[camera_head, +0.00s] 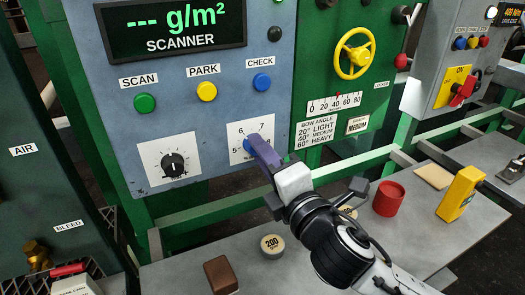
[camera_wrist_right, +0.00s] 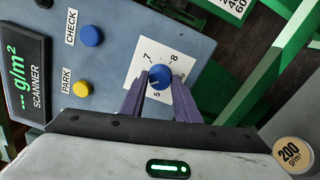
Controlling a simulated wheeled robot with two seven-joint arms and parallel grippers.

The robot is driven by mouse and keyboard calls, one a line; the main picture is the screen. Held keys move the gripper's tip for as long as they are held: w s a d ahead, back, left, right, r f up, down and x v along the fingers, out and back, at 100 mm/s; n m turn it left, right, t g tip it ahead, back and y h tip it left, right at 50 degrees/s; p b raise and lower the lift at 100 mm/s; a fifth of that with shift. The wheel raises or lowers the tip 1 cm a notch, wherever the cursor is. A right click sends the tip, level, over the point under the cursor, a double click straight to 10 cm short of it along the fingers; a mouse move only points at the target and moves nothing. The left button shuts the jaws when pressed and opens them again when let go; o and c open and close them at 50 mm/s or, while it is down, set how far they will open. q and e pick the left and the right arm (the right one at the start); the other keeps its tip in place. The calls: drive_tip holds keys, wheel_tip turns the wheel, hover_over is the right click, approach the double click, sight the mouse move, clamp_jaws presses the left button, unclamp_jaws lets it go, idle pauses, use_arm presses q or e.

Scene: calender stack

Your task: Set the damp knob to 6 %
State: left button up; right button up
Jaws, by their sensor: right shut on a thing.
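The damp knob is a round blue knob (camera_wrist_right: 159,76) on a white dial plate (camera_head: 237,129) of the blue-grey scanner panel. The plate shows the numbers 5, 6 and 7 in the head view, and 8 also shows in the wrist view. My right gripper (camera_head: 262,152) reaches the dial from the lower right. Its purple fingers are shut on the knob, one on each side, and mostly cover it in the head view. A short pale mark on the knob's face seems to point near the 5, but it is too small to read surely. My left gripper is not in view.
A black knob (camera_head: 173,164) sits left on the same panel, below green, yellow and blue buttons. The display (camera_head: 172,26) reads "--- g/m²". A yellow handwheel (camera_head: 355,53) is to the right. A 200 g/m² weight (camera_head: 272,246) and a red cylinder (camera_head: 388,198) stand on the grey bench below.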

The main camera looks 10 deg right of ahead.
drive_tip(key=shift+m, duration=0.6)
drive_tip(key=o, duration=1)
drive_tip(key=shift+o, duration=0.2)
drive_tip(key=s+d+p, duration=0.2)
drive_tip(key=s, duration=0.8)
drive_tip(key=shift+p, duration=0.4)
